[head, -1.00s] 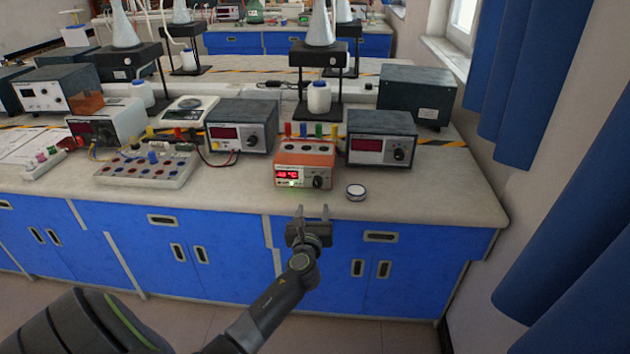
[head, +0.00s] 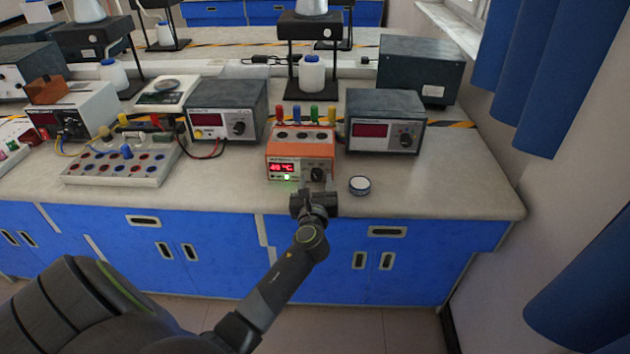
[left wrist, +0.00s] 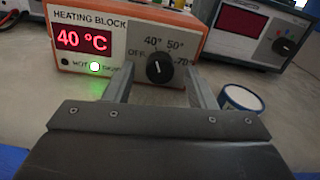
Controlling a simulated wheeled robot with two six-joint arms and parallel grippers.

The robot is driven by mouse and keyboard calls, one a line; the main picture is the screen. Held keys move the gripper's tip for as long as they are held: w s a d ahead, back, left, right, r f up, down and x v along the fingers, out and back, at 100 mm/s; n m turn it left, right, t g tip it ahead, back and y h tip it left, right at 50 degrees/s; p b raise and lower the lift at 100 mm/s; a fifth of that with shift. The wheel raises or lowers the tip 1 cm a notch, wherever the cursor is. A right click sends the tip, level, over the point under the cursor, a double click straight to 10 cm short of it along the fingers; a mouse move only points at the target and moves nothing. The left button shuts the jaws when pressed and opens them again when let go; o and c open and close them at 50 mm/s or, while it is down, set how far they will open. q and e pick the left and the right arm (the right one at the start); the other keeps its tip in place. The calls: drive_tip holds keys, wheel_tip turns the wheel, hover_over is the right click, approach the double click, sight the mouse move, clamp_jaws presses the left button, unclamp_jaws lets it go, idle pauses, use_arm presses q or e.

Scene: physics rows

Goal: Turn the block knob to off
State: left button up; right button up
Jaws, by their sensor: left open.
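The orange heating block (head: 285,148) stands near the front edge of the bench; its display reads 40 °C in the left wrist view and a green light glows below. Its black knob (left wrist: 158,69) is on the front panel, right of the display, its white mark pointing up toward 40°. OFF is printed to the knob's left. My left gripper (head: 315,186) is open in front of the panel. In the left wrist view its two fingers (left wrist: 161,84) appear either side of the knob, with a gap on each side. I cannot tell whether the tips reach it in depth.
A small round white-and-blue container (head: 360,185) stands just right of the block. Grey instruments stand at left (head: 226,108) and right (head: 384,122) behind it. A socket board (head: 120,165) with cables lies further left. The bench at front right is clear.

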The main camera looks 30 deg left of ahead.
use_arm(q)
drive_tip(key=shift+c, duration=0.8)
drive_tip(key=c, duration=0.8)
